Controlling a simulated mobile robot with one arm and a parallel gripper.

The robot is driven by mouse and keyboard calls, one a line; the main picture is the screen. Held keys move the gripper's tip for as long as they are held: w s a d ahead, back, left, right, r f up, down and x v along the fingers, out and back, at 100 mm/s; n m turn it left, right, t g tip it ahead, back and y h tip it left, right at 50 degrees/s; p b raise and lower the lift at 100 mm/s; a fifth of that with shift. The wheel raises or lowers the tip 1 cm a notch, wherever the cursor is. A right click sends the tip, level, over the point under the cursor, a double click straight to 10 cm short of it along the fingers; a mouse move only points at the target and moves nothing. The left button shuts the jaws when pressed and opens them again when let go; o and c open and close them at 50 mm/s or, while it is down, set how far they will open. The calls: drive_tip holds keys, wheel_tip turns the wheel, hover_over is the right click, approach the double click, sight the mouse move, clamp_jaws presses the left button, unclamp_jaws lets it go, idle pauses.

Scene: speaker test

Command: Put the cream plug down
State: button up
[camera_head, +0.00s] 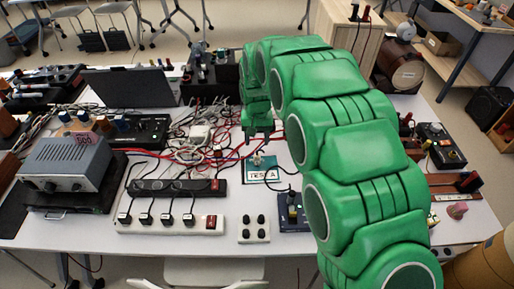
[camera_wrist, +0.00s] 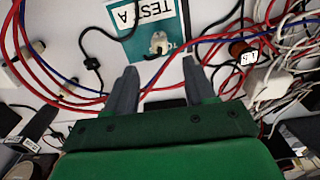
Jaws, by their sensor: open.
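The cream plug (camera_head: 257,160) rests on the teal and white card marked TEST A (camera_head: 262,175), in the middle of the white table. In the wrist view the plug (camera_wrist: 158,42) lies on the card (camera_wrist: 130,45), just beyond my fingertips. My gripper (camera_head: 258,133) is above and behind the card in the head view. In the wrist view the two dark fingers (camera_wrist: 160,68) are spread apart with nothing between them, and the plug appears clear of both. The exact height of my fingers over the table is hard to tell.
Tangled red, blue and white cables (camera_head: 190,135) lie left of the card. A black power strip (camera_head: 170,188) and a white power strip (camera_head: 150,224) with several plugs lie front left. A white four-button block (camera_head: 254,229) stands in front. A grey device (camera_head: 65,165) stands far left.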

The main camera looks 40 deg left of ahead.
wheel_tip(320, 180, up, 3)
drive_tip(key=shift+f, duration=0.15)
drive_tip(key=shift+d, duration=0.1)
drive_tip(key=w+d+r+m, duration=0.15)
drive_tip(key=d+r, duration=0.35)
drive_tip(key=d, duration=0.7)
drive_tip(key=w+d+r+m, duration=0.15)
drive_tip(key=d+r, duration=0.35)
drive_tip(key=d, duration=0.6)
drive_tip(key=w+d+r+m, duration=0.15)
drive_tip(key=d+r, duration=0.35)
drive_tip(key=d, duration=0.7)
drive_tip(key=s+d+r+m+g, duration=0.1)
drive_tip(key=s+d+m, duration=0.3)
drive_tip(key=s+d, duration=2)
drive_tip(key=shift+s+d+r+g, duration=0.25)
drive_tip(key=shift+d+r+g, duration=0.15)
drive_tip(key=shift+d+r, duration=0.25)
